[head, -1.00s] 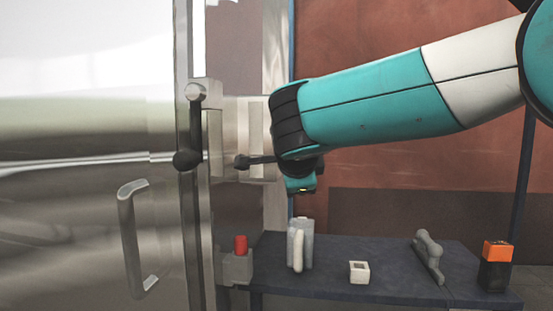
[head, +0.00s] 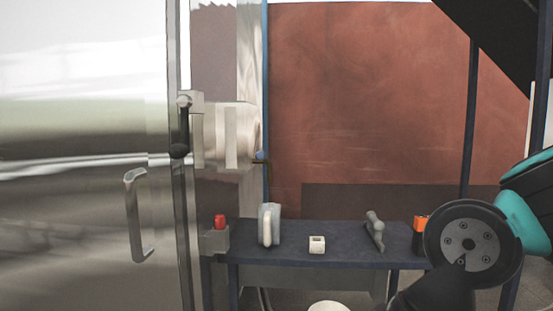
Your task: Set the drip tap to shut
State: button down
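No part is clearly labelled as the drip tap. A small fitting with a blue end and a thin bent brown piece (head: 260,158) sits at the right edge of the steel machine and may be it; it is too small to read its setting. My arm is folded at the lower right, well away from both. My gripper is out of the picture.
A door handle (head: 136,215) projects at left.

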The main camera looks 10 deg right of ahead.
aim_at(260, 154)
jog(key=z, duration=0.9)
jog(key=i, duration=1.55)
jog(key=u, duration=0.55)
